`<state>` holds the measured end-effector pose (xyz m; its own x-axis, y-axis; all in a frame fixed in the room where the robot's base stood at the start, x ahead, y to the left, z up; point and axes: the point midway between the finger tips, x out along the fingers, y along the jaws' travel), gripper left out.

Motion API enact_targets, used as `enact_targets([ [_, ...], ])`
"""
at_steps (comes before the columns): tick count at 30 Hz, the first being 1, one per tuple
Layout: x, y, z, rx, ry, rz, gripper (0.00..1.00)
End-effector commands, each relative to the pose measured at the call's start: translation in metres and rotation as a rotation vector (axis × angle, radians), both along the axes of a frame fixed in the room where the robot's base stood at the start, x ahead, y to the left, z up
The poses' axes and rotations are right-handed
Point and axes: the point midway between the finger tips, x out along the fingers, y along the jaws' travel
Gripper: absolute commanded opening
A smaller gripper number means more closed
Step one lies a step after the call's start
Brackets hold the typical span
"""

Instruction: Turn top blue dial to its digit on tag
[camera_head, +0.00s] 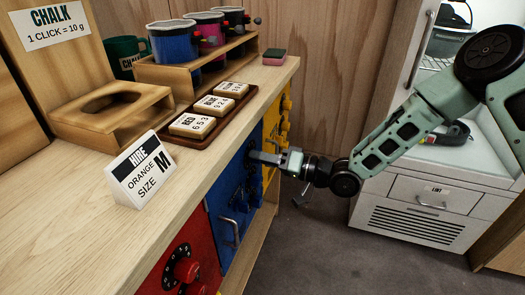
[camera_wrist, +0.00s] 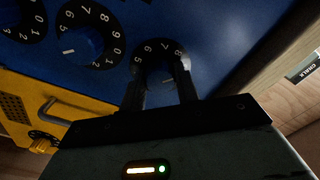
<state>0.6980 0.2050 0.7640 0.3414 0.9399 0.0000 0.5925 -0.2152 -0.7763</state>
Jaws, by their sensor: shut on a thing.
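The blue door (camera_head: 233,213) is in the front of the wooden counter. My gripper (camera_head: 255,158) reaches it from the right, near its upper edge. In the wrist view, my gripper (camera_wrist: 160,78) is shut on the top blue dial (camera_wrist: 158,50), the one nearest the counter top; its fingers straddle the knob. Digits 5, 6, 7 and 8 show on its black ring; the fingers hide the rest. A second blue dial (camera_wrist: 90,36) and part of a third (camera_wrist: 20,20) lie beside it. The middle tag (camera_head: 212,105) on the counter has print too small to read surely.
A red door (camera_head: 182,245) and yellow door (camera_head: 271,120) flank the blue one. A white cabinet (camera_head: 425,215) stands right, with open floor between.

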Motion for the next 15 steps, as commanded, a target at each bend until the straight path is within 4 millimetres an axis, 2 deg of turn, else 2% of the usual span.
enact_targets([
  [6,-0.0004,-0.0007,0.0004,0.041,0.119,0.000,0.09],
  [15,-0.0005,-0.0006,-0.0008,0.069,0.193,0.000,0.09],
])
